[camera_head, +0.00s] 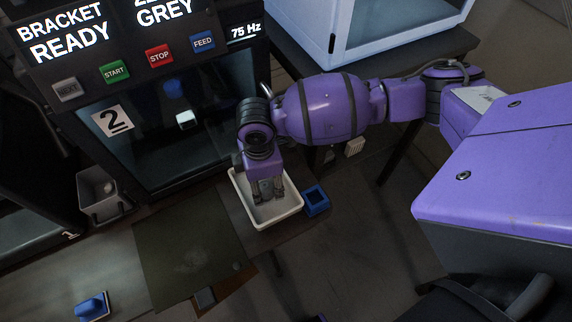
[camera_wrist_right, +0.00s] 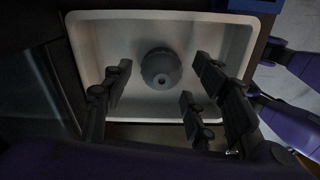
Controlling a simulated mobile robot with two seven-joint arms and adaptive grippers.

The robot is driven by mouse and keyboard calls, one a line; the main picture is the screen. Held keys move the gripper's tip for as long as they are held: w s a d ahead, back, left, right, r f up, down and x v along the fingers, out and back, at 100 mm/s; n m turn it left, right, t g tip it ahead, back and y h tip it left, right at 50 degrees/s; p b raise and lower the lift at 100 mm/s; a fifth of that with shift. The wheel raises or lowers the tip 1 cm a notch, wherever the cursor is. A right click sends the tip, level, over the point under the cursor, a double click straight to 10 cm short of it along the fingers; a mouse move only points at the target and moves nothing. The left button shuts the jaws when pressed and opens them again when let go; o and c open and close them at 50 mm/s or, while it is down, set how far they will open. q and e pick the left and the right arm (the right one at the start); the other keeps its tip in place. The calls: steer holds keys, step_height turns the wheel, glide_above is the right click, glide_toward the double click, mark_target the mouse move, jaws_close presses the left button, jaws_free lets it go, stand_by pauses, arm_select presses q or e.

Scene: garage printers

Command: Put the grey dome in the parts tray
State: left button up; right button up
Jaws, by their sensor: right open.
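The grey dome (camera_wrist_right: 160,68) is inside the white parts tray (camera_wrist_right: 88,45) in the right wrist view, near the middle of its floor and clear of the walls. My right gripper (camera_wrist_right: 162,98) is open, with its dark fingers spread on both sides of the dome and apart from it. In the head view the right gripper (camera_head: 267,192) points down over the parts tray (camera_head: 287,217), its fingertips within the tray's outline. The dome is hard to make out there behind the fingers. My left gripper is not in view.
Printer 2 (camera_head: 112,121) stands behind the tray with a small white block (camera_head: 186,120) inside. A blue square container (camera_head: 316,200) is just right of the tray. A grey bin (camera_head: 99,195) and a blue object (camera_head: 92,306) are on the left. A dark mat (camera_head: 185,250) lies in front.

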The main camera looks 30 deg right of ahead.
mark_target(264, 184)
step_height(264, 184, up, 11)
steer(key=shift+p, duration=0.45)
steer(key=shift+f, duration=0.2)
